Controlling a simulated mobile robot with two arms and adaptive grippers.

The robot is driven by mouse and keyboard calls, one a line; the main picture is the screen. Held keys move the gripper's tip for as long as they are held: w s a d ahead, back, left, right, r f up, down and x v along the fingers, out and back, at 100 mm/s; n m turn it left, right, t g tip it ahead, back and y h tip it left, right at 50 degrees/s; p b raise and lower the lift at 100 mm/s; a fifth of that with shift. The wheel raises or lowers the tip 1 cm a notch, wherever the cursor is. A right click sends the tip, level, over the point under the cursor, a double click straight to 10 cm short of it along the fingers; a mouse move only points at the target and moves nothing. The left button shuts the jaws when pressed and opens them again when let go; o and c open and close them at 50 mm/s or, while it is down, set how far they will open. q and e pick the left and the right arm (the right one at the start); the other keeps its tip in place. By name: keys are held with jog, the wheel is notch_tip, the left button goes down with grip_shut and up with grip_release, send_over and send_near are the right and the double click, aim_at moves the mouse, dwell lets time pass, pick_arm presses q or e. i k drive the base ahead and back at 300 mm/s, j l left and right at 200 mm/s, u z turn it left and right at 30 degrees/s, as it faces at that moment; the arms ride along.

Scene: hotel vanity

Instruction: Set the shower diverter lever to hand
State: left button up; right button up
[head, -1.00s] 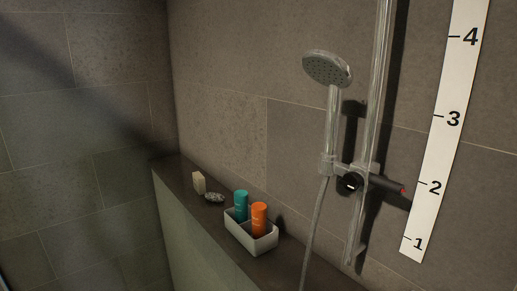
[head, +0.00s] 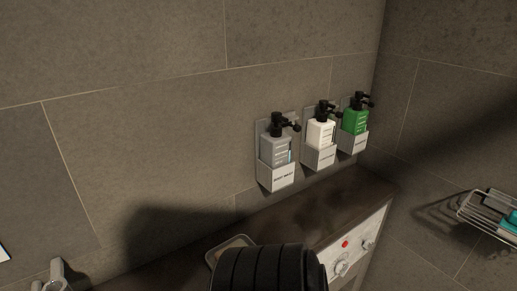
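No part in the head view can be clearly identified as the diverter lever. A pale control panel (head: 378,224) is set in the front face of the ledge at lower right. It carries a red dot (head: 345,244) and small metal controls: one (head: 341,268) near the panel's left end and another (head: 368,243) farther right. Their labels and settings are too small to read. A black ribbed part of my arm at bottom centre hides the area left of the panel. Neither gripper's fingers show.
Three pump bottles, grey (head: 276,150), white (head: 320,133) and green (head: 355,121), sit in wall holders above the dark ledge (head: 345,190). A shallow tray (head: 226,246) lies partly behind my arm. A wire basket (head: 485,218) hangs at right. A metal fitting (head: 58,276) shows at bottom left.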

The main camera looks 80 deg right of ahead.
aim_at(368, 244)
jog(key=z, duration=3.65)
